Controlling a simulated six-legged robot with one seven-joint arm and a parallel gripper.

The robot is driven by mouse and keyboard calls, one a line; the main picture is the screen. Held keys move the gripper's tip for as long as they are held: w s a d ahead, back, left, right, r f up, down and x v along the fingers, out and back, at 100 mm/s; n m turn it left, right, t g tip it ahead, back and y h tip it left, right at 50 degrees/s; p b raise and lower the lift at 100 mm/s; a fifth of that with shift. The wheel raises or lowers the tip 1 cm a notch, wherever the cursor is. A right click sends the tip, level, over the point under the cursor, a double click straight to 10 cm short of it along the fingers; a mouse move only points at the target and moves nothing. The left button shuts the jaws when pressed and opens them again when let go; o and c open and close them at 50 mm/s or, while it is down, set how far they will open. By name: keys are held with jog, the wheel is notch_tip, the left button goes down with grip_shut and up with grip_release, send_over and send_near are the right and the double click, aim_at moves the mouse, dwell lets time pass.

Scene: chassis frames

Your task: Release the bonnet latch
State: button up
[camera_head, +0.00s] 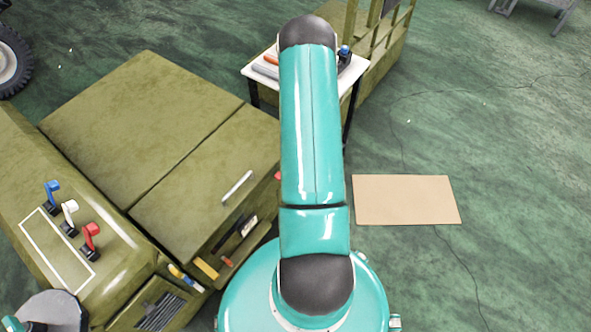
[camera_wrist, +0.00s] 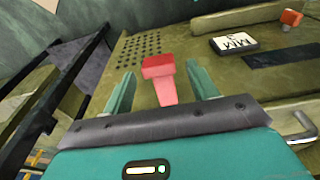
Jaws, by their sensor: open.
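A red handle (camera_wrist: 160,72) with a wide head and a paler stem stands out from an olive panel in the wrist view; it looks like the bonnet latch. My gripper (camera_wrist: 160,76) is open, with one teal finger on each side of the handle and visible gaps beside it. I cannot tell how deep the handle sits between the fingers. The olive bonnet (camera_head: 190,165) lies flat at the left in the head view, with a pale bar handle (camera_head: 238,187) on it. My arm hides my gripper there.
Blue, white and red levers (camera_head: 91,236) stand on the olive side panel. A white-topped table (camera_head: 258,79) with tools stands behind my arm. A tan board (camera_head: 405,200) lies on the floor at the right. An orange-red knob (camera_wrist: 291,18) and white plate (camera_wrist: 234,42) sit right of the handle.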

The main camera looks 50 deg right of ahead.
jog(key=shift+s+r, duration=0.15)
jog(key=shift+r, duration=0.4)
notch_tip(320, 180, up, 10)
jog(key=s, duration=0.1)
jog(key=shift+s+r, duration=0.2)
jog(key=shift+s, duration=0.05)
dwell(0.4)
jog(key=w+a+r+h, duration=0.1)
jog(key=w+a+r, duration=0.15)
jog(key=r, duration=0.55)
jog(key=w+a+r+h, duration=0.2)
jog(key=a+r, duration=0.2)
jog(key=r, duration=0.5)
jog(key=w+a+r+h, duration=0.15)
jog(key=a+r, duration=0.25)
jog(key=r, duration=0.4)
jog(key=s+a+r+t+y, duration=0.2)
jog(key=s+a+r, duration=0.1)
jog(key=a+r, duration=0.4)
jog(key=s+a+r+t+y, duration=0.1)
jog(key=s+a+r+y, duration=0.1)
jog(key=a+r, duration=0.6)
jog(key=s+a, duration=0.1)
jog(key=a, duration=0.5)
jog(key=shift+s+r+t, duration=0.2)
jog(key=shift+r+t, duration=0.05)
jog(key=shift+t, duration=0.15)
